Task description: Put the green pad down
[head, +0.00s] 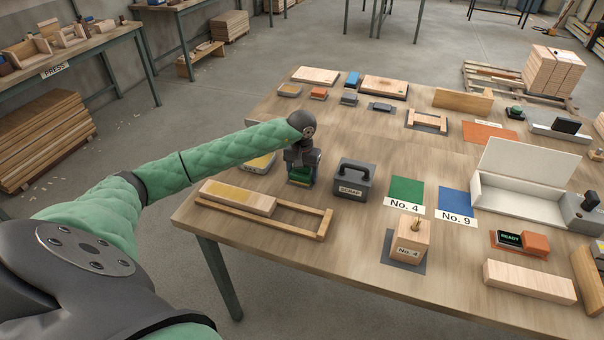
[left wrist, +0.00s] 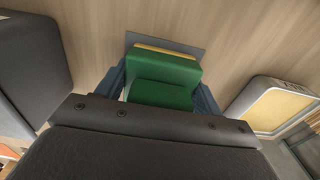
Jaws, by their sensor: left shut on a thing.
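The green pad is a small block that shows in the left wrist view (left wrist: 165,72) with a pale yellow strip along its far side. My left gripper (left wrist: 160,90) is shut on it, a blue-grey finger on each side. In the head view the gripper (head: 300,176) is low over the table, between the yellow-topped pad and the scrap box, and mostly hides the green pad. A grey flat patch (left wrist: 192,48) shows under or just behind the pad. I cannot tell whether the pad touches it. My right gripper is not in view.
A dark handled box marked SCRAP (head: 353,180) stands close right of the gripper. A yellow-topped grey pad (head: 259,163) lies to its left. A wooden frame with a long block (head: 238,197) lies in front. Green (head: 406,190) and blue (head: 455,202) mats lie farther right.

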